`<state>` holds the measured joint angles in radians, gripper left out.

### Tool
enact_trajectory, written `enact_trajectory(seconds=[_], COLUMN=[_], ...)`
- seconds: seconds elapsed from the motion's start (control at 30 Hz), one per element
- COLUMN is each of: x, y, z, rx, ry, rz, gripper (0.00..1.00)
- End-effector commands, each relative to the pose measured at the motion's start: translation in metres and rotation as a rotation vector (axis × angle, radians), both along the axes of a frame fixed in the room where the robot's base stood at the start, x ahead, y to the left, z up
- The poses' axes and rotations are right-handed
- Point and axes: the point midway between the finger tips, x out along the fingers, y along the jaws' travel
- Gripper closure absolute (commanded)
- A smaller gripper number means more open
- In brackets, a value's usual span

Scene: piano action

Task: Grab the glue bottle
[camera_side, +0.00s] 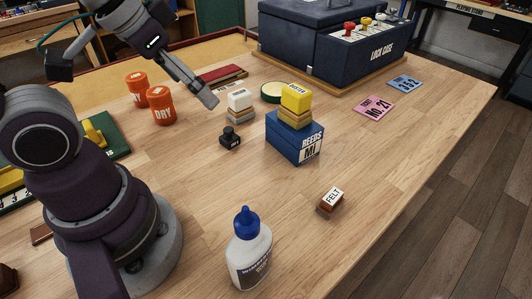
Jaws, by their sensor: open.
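The glue bottle (250,256) stands upright near the front edge of the wooden table, at the bottom middle of the side view. It is white with a dark label and a blue pointed cap. My gripper (211,100) is in the air at the upper left, well behind the bottle and apart from it. It is open, and nothing shows between its fingers. The fingers overlap in this view, so their gap is hard to see.
A small felt block (331,200) lies right of the bottle. Orange "DRY" canisters (162,105) stand left of my gripper. A dark lock case (335,45) is at the back. The table's right front is clear.

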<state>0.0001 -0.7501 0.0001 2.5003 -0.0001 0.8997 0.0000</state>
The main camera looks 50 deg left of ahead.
Motion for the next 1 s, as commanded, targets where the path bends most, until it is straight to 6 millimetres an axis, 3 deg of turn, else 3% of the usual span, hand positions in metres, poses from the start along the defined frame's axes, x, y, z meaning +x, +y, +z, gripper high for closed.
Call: enact_trajectory(seconds=[0.13, 0.33, 0.67, 0.77, 0.83, 1.0], x=[0.000, 0.000, 0.002, 0.006, 0.005, -0.015], y=[0.000, 0.000, -0.006, -0.037, -0.069, -0.135], z=[0.000, 0.000, 0.002, 0.009, 0.013, 0.017], rx=[0.000, 0.000, 0.016, 0.096, 0.178, 0.343], ry=[0.000, 0.000, 0.020, 0.112, 0.194, 0.337], rz=[0.000, 0.000, -0.063, -0.377, -0.692, -1.356], gripper=[0.14, 0.38, 0.38, 0.38, 0.38, 0.38])
